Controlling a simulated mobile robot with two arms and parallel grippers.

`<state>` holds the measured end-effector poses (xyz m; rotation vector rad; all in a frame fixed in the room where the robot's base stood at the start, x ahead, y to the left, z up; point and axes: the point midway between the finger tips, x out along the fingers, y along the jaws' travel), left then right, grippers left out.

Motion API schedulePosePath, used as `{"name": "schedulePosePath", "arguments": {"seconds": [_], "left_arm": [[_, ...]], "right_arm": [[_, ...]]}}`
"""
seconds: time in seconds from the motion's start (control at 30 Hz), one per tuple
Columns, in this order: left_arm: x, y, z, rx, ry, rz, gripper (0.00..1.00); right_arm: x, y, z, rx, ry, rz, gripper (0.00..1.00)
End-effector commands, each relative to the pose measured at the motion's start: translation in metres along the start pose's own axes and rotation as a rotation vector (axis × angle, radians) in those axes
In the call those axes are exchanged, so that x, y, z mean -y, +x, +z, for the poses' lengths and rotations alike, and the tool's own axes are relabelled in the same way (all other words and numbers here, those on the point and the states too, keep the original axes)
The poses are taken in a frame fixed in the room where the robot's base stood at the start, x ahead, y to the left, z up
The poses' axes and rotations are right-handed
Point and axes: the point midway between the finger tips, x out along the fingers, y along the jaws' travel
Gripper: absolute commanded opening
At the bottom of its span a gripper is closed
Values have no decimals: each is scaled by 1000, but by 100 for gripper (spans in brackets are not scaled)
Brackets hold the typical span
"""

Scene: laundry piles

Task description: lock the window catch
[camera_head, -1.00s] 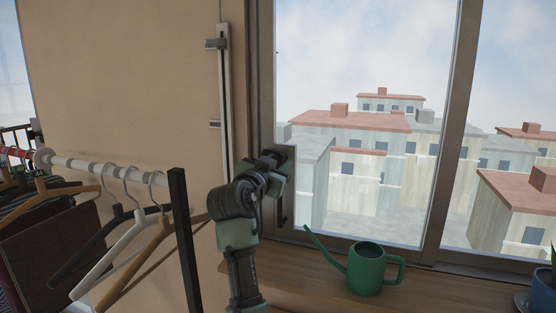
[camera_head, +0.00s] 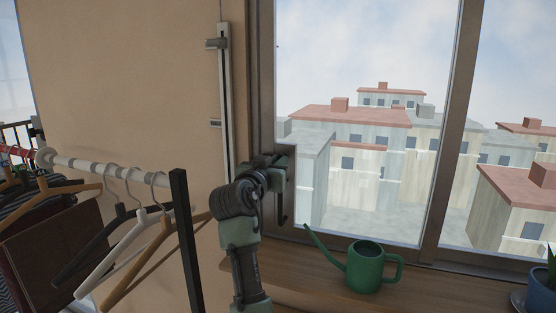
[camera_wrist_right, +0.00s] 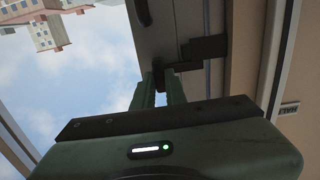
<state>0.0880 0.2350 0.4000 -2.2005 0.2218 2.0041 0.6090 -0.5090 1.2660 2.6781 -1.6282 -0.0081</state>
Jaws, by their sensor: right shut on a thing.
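The window (camera_head: 361,60) has a dark frame, and its left upright carries a grey plate with a dark pull handle (camera_head: 284,214). My right gripper (camera_head: 277,163) is at that plate, and its own wrist covers much of the spot in the head view. In the right wrist view, the green fingers (camera_wrist_right: 161,92) are close together around the end of the small dark window catch (camera_wrist_right: 205,48). The gripper is shut on the catch. Whether the catch is locked cannot be told. My left gripper is out of view.
A green watering can (camera_head: 366,268) stands on the wooden sill (camera_head: 320,280) below and right of the arm. A blue pot (camera_head: 541,292) is at the far right. A clothes rail (camera_head: 90,168) with several hangers and a dark post (camera_head: 186,240) stands close on the left.

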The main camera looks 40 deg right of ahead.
Motion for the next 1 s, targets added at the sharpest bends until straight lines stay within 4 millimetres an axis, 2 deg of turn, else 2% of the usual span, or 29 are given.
{"name": "schedulePosePath", "arguments": {"seconds": [0.23,0.27,0.33,0.7,0.77,1.0], "left_arm": [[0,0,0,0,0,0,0],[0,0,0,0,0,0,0],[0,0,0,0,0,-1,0],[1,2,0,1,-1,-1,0],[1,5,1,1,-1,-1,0],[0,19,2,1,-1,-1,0]], "right_arm": [[0,0,1,0,-10,0,0],[0,0,1,0,-10,0,15],[0,0,1,0,-9,0,35],[0,-4,1,0,-6,-1,35],[1,-10,2,0,-6,-2,35],[1,-50,4,0,-5,-3,35]]}}
